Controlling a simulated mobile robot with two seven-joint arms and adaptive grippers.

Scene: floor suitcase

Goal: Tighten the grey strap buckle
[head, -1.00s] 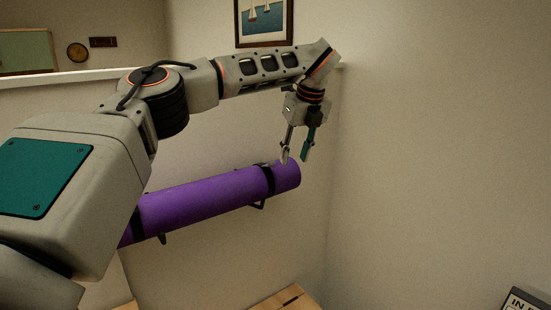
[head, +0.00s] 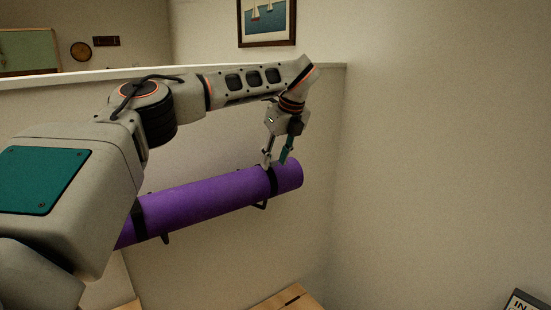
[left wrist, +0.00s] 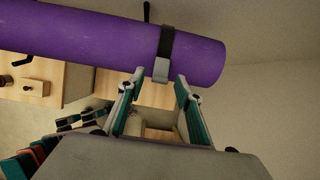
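A purple roll (head: 215,196) is held against the wall on dark brackets, with dark straps around it. The right-hand strap (left wrist: 167,43) carries a grey buckle (left wrist: 160,70), seen in the left wrist view near the roll's lower edge. My left gripper (head: 275,163) is open and pointing down at the roll by this strap. In the left wrist view its fingertips (left wrist: 160,78) are on either side of the buckle with gaps showing; contact cannot be told. The buckle is not clear in the head view. My right gripper is not in view.
A second strap (head: 138,220) is around the roll's left part, near my left arm. A light wooden surface (head: 282,299) is below the roll. A low wall with a pale top edge (head: 330,66) stands behind. The space right of the roll is clear.

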